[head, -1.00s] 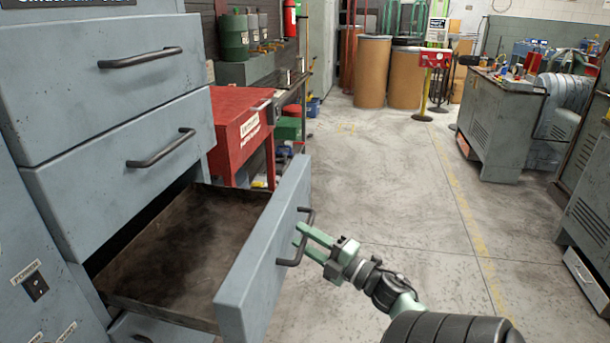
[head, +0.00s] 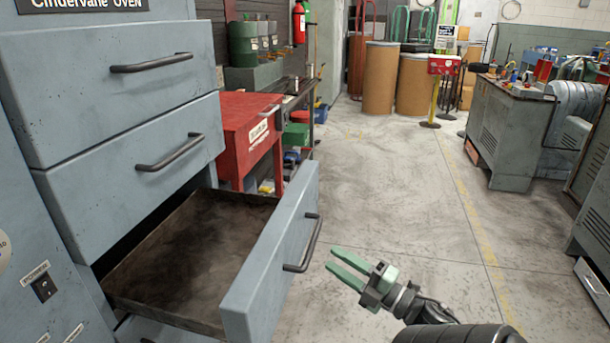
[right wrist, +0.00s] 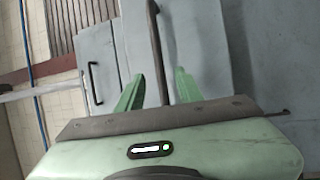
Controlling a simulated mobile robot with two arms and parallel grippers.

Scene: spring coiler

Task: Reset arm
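My right gripper (head: 350,272) is open and empty in the head view, with its green fingers pointing left. It is just right of the dark handle (head: 305,243) of the pulled-out drawer (head: 275,255), apart from it. In the right wrist view, the open fingers (right wrist: 158,88) show with a dark handle bar (right wrist: 156,50) between them in the picture; the drawer is beyond. The drawer is open and its inside (head: 190,250) looks empty. My left gripper is not in view.
Closed drawers with dark handles (head: 170,152) are above the open one, in the grey oven cabinet. A red box-like unit (head: 248,130) stands behind it. The floor (head: 400,200) to the right is clear. Drums (head: 380,78) and a grey workbench (head: 505,125) stand further back.

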